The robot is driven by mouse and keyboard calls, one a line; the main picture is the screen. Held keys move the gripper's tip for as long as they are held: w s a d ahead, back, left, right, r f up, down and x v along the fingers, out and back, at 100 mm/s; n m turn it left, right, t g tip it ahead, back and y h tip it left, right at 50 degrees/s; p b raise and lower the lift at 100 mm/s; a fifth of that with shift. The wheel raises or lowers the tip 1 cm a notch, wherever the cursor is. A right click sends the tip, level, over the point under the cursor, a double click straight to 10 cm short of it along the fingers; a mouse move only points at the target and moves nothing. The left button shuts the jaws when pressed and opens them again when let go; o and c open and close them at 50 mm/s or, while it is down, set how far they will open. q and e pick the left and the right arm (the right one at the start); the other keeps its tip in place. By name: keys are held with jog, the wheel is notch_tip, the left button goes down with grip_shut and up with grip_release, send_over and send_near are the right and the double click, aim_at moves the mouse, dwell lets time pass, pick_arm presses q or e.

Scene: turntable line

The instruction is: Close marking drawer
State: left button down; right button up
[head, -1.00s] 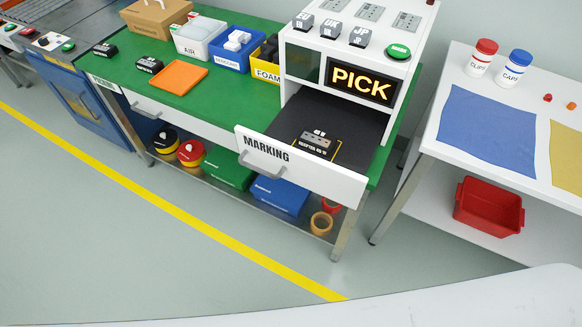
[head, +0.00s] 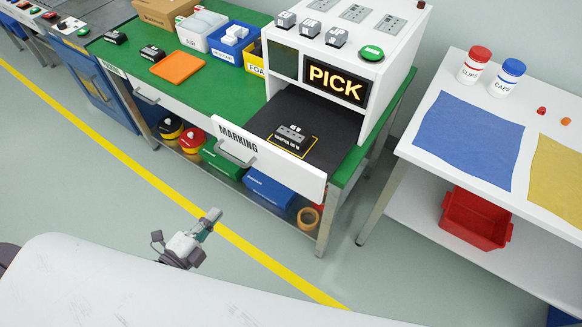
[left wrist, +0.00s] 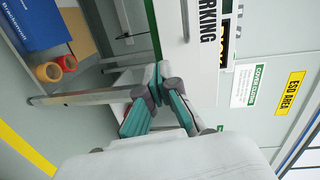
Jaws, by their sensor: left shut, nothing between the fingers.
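The marking drawer (head: 290,170) is pulled open below the PICK display, its white front labelled MARKING. Its handle (head: 236,156) is at the left part of the front. A dark stamp-like block (head: 290,137) sits on the black drawer floor. My left gripper (head: 212,215) is shut and empty, low in front of the bench, apart from the drawer. In the left wrist view, the shut fingertips (left wrist: 158,78) show below the drawer front (left wrist: 176,30), which is turned sideways and partly cut off. My right gripper is not in view.
The white cabinet (head: 392,65) stands on the green bench (head: 205,95). Blue and green boxes and tape rolls (head: 307,218) are on the lower shelf. A white table (head: 402,150) with jars stands at right. The floor before the drawer is clear.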

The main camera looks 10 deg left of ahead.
pick_arm(q)
notch_tip(320, 180, up, 4)
jog(key=d+m+h, duration=0.1)
jog(key=d+m, duration=0.1)
jog(key=d, duration=0.1)
send_near(262, 160)
jog(key=shift+t, duration=0.4)
jog(key=x, duration=0.2)
jog(key=p+x, duration=0.1)
jog(key=x, duration=0.1)
jog(key=p+x, duration=0.1)
jog(key=x, duration=0.1)
jog(key=shift+w+f, duration=0.1)
jog(key=shift+f, duration=0.25)
jog(key=shift+w+d+f, duration=0.1)
jog(key=shift+w+d, duration=0.2)
jog(key=shift+w, duration=0.25)
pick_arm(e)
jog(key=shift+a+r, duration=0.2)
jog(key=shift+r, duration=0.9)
